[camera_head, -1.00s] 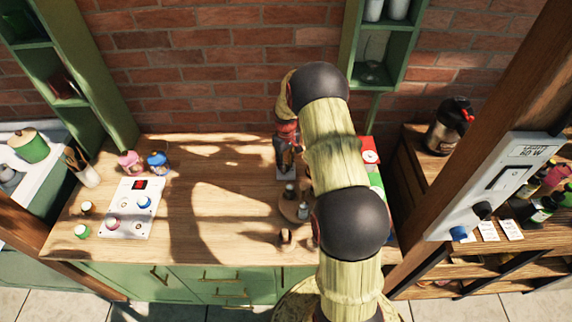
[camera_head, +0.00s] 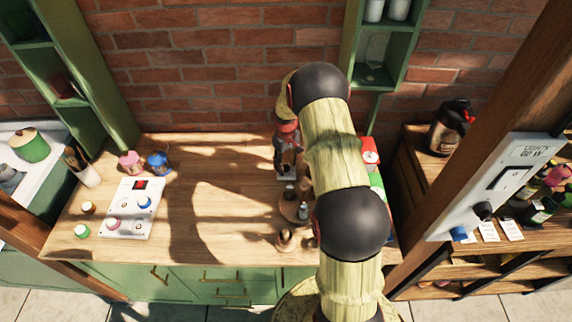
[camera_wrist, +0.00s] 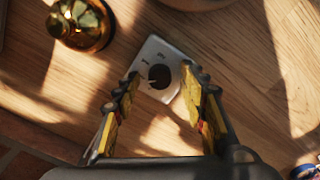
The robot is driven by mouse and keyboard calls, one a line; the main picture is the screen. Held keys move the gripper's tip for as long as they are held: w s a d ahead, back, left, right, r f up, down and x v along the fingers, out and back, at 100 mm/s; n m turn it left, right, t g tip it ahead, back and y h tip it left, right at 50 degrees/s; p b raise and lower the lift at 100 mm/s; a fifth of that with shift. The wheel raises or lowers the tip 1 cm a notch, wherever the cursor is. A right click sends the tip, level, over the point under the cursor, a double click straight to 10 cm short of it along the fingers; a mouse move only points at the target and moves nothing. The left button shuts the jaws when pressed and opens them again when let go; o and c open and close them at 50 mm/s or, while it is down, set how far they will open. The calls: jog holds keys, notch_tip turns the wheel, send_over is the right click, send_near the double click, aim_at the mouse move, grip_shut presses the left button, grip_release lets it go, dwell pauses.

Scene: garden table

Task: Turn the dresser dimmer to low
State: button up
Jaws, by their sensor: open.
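The dimmer is a small silver plate with a dark round knob (camera_wrist: 158,76) and small markings, on the wooden dresser top. In the wrist view the knob lies between the fingertips of my gripper (camera_wrist: 160,84). The yellow-padded fingers are spread with a gap on both sides of the knob, and I see no contact. In the head view my gripper (camera_head: 287,158) points down over the dresser (camera_head: 215,235), just above the plate (camera_head: 287,178). The knob is hidden there. Its exact setting is too small to read.
A shiny brass object (camera_wrist: 80,22) stands close to the plate. A panel with knobs (camera_head: 128,208) lies at left. A switch plate (camera_head: 497,185) is on the right post. The dresser's middle is clear.

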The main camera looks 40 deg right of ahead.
aim_at(286, 166)
jog(key=shift+r, duration=0.1)
notch_tip(286, 166, up, 12)
dwell(0.5)
dwell(0.5)
